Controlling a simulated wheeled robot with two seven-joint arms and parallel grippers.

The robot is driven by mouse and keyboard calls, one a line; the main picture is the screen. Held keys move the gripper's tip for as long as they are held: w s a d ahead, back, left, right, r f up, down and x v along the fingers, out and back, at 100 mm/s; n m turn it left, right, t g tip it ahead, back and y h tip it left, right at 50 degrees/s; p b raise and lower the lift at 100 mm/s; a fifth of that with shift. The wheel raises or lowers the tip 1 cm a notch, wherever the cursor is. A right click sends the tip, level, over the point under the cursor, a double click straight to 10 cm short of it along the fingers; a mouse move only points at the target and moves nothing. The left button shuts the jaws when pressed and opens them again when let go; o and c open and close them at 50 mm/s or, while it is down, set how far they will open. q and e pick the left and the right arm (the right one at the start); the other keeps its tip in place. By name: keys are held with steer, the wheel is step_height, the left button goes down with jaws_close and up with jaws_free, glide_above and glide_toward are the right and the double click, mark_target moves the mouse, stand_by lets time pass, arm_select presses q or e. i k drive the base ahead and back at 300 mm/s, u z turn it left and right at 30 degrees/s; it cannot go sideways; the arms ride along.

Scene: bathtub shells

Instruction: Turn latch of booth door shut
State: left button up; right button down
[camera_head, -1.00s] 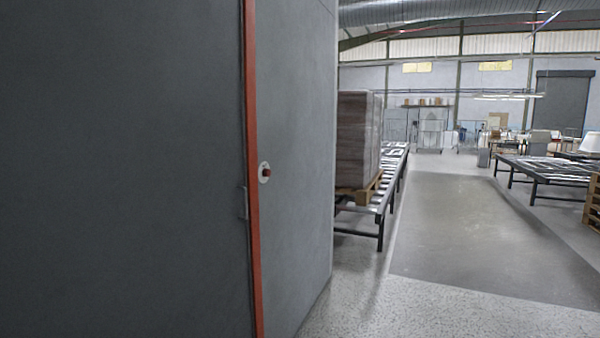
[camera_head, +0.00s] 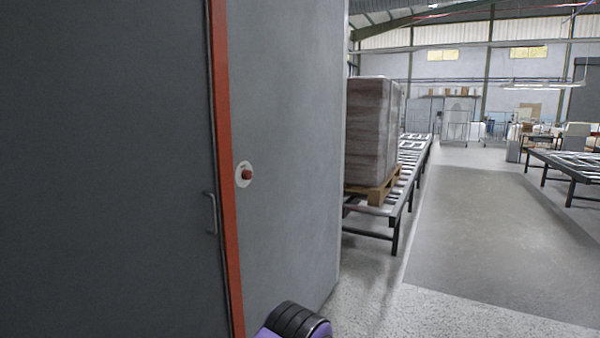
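The booth door (camera_head: 105,170) is a dark grey panel filling the left of the head view. A red-orange frame strip (camera_head: 222,170) runs up along its right edge. A small metal handle (camera_head: 211,213) sits at the door's edge beside the strip. A round white plate with a red knob (camera_head: 246,174) is on the lighter grey booth wall, right of the strip. I cannot tell which of these is the latch. A black and purple part of my arm shows at the bottom, low in front of the wall. Neither gripper is in view.
The grey booth wall (camera_head: 295,120) ends at a corner on the right. Beyond it, a wrapped stack (camera_head: 370,130) on a wooden pallet (camera_head: 375,193) stands on a roller conveyor (camera_head: 412,170). Open grey floor (camera_head: 490,240) lies to the right. Another conveyor (camera_head: 570,168) stands at the far right.

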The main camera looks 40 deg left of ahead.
mark_target(246, 174)
steer(key=u, duration=0.1)
steer(key=i, duration=0.85)
steer(key=u, duration=0.95)
steer(key=i, duration=0.6)
steer(key=u, duration=0.55)
